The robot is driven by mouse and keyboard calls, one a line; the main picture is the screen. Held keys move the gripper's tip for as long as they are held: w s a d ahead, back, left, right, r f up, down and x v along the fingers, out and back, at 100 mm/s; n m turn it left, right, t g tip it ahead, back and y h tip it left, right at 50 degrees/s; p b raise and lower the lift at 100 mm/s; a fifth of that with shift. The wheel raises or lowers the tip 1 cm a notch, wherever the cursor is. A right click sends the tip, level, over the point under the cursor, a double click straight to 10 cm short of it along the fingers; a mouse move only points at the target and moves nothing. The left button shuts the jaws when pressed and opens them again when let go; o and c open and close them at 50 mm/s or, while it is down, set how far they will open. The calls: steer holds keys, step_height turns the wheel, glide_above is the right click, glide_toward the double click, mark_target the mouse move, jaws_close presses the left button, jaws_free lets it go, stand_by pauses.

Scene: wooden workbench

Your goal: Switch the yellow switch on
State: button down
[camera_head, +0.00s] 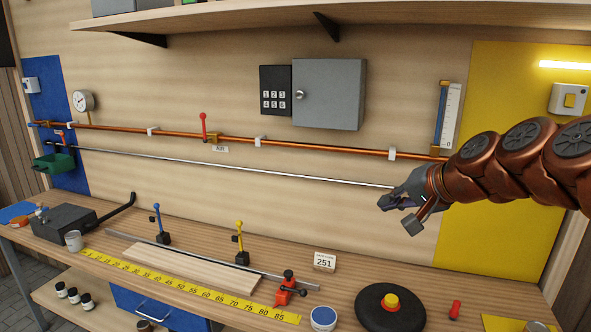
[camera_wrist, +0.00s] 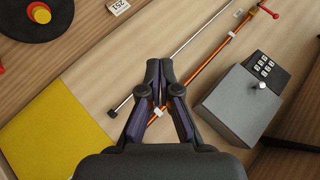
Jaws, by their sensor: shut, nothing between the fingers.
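The yellow switch (camera_head: 569,100) is a yellow rocker in a white wall plate. It is mounted on the yellow wall panel (camera_head: 490,235) at the far right of the head view, under a bright light strip. I cannot tell which way the rocker is tipped. My gripper (camera_head: 392,203) is in front of the wall, left of and well below the switch, apart from it. In the wrist view my gripper (camera_wrist: 160,66) is shut and empty, with its fingertips together. The yellow panel (camera_wrist: 60,135) shows there at the lower left, but the switch is not in that view.
A copper pipe (camera_head: 320,147) and thin metal rod (camera_head: 280,171) cross the wall behind my gripper. A grey box with keypad (camera_head: 328,95) hangs left of it. The workbench below holds a black disc with a red and yellow button (camera_head: 390,302) and several levers. A shelf (camera_head: 330,14) runs above.

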steer(key=s+a+f+n+g+h, duration=0.2)
steer(key=s+f+n+g, duration=0.15)
steer(key=s+f, duration=0.75)
steer(key=s+a+f+n+g+h, duration=0.1)
steer(key=s+a+f+n+g, duration=0.15)
steer(key=s+f+g, duration=0.75)
steer(key=s+d+f+t+h, duration=0.1)
steer(key=s+d, duration=0.1)
steer(key=s, duration=0.5)
steer(key=s+d+f+t+h, duration=0.1)
steer(key=s+d+f, duration=0.1)
steer(key=s, duration=0.5)
steer(key=shift+s, duration=0.3)
